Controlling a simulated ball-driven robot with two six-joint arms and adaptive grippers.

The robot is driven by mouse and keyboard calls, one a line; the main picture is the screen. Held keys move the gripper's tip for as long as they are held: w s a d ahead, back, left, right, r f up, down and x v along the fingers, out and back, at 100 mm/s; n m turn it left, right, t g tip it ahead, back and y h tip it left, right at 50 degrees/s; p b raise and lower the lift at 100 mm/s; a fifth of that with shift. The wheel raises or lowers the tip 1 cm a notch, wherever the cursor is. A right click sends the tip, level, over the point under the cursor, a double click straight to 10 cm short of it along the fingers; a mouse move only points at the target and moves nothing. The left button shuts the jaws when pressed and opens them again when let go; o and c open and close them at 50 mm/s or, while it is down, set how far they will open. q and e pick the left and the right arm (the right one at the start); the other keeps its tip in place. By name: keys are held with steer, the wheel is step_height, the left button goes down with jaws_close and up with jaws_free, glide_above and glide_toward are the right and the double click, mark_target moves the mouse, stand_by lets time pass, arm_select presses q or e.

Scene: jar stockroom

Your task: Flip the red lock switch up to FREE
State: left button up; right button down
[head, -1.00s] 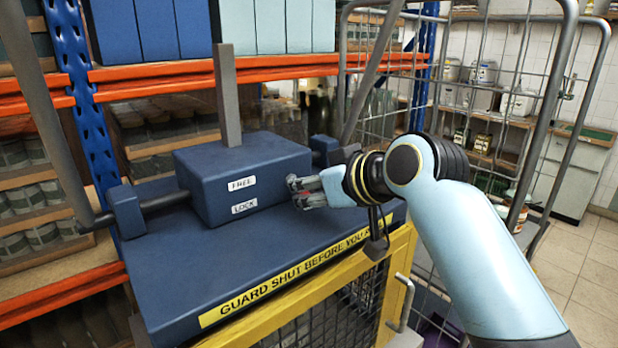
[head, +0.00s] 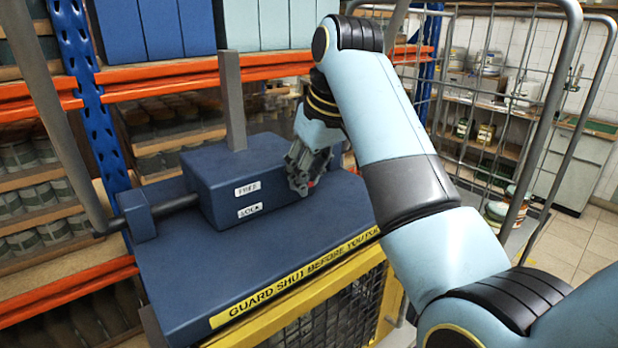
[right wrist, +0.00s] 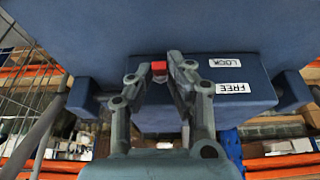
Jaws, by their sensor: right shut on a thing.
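The blue lock box (head: 215,185) stands on the blue bench top. Its front carries a FREE label (head: 248,188) above a LOCK label (head: 250,210). My right gripper (head: 302,180) is at the box front, right of the labels, pointing down. In the right wrist view the picture is upside down, with the LOCK label (right wrist: 234,58) above the FREE label (right wrist: 233,88). There the red switch (right wrist: 159,67) sits between the fingertips of my right gripper (right wrist: 162,72), which is shut on it. Its tip is nearer LOCK's level than FREE's. In the head view the fingers mostly hide the switch. My left gripper is out of view.
A grey upright lever (head: 231,100) rises behind the box. A blue block (head: 139,214) and dark bar stand left. The yellow guard strip (head: 295,285) runs along the bench's front edge. A wire cage (head: 470,90) is at the right.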

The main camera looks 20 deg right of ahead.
stand_by(0.6)
steer(key=c, duration=1.3)
jaws_free()
steer(key=shift+w, duration=0.15)
